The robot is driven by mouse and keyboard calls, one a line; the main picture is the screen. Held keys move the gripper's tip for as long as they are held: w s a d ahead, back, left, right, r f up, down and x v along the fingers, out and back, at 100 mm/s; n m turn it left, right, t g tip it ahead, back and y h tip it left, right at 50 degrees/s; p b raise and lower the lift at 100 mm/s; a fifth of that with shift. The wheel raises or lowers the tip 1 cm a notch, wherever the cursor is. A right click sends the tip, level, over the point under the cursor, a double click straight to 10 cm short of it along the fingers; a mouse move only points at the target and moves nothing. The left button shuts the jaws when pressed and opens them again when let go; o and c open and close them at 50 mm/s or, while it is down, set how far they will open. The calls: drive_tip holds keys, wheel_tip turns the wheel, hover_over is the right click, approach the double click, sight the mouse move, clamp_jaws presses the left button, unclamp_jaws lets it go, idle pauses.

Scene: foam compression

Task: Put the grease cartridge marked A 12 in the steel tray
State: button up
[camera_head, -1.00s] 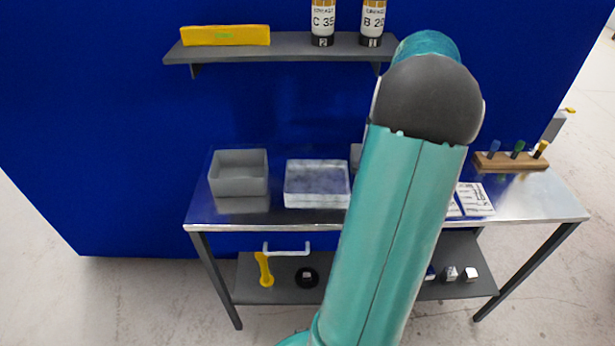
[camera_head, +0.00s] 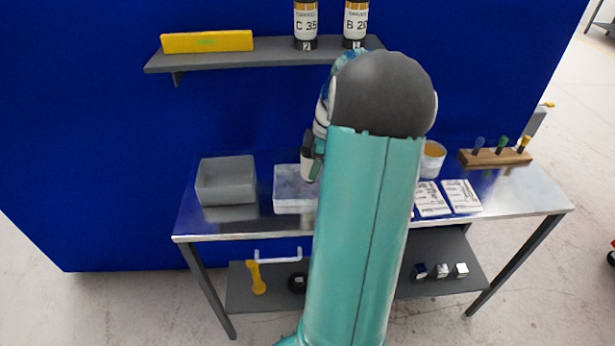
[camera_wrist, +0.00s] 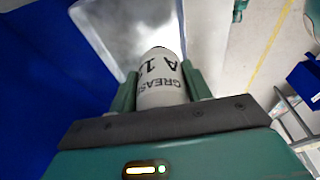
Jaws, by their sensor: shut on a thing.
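The grease cartridge (camera_wrist: 160,78), white with dark lettering reading "GREASE" and "A 1…", is held between the two green fingers of my gripper (camera_wrist: 162,88) in the wrist view. The last digit is partly hidden. In the head view the cartridge (camera_head: 307,166) hangs roughly upright at the left side of my arm. The shiny steel tray (camera_head: 287,202) stands on the bench below it, its right part hidden by my arm. In the wrist view the tray (camera_wrist: 112,22) lies just beyond the cartridge. The cartridge appears above the tray; I cannot tell the exact height.
A matte grey bin (camera_head: 226,182) stands left of the tray. Cartridges C 35 (camera_head: 306,26) and B 20 (camera_head: 355,24) stand on the wall shelf (camera_head: 260,53) beside a yellow box (camera_head: 207,41). A tub (camera_head: 432,160), printed sheets (camera_head: 461,196) and a wooden rack (camera_head: 496,157) are at right.

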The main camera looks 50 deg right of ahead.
drive_tip(key=shift+w+a+f, duration=0.1)
drive_tip(key=shift+a+f, duration=0.1)
drive_tip(key=shift+f, duration=0.15)
drive_tip(key=shift+x, duration=2.25)
drive_tip(key=o, duration=1.1)
drive_tip(key=shift+o, duration=0.2)
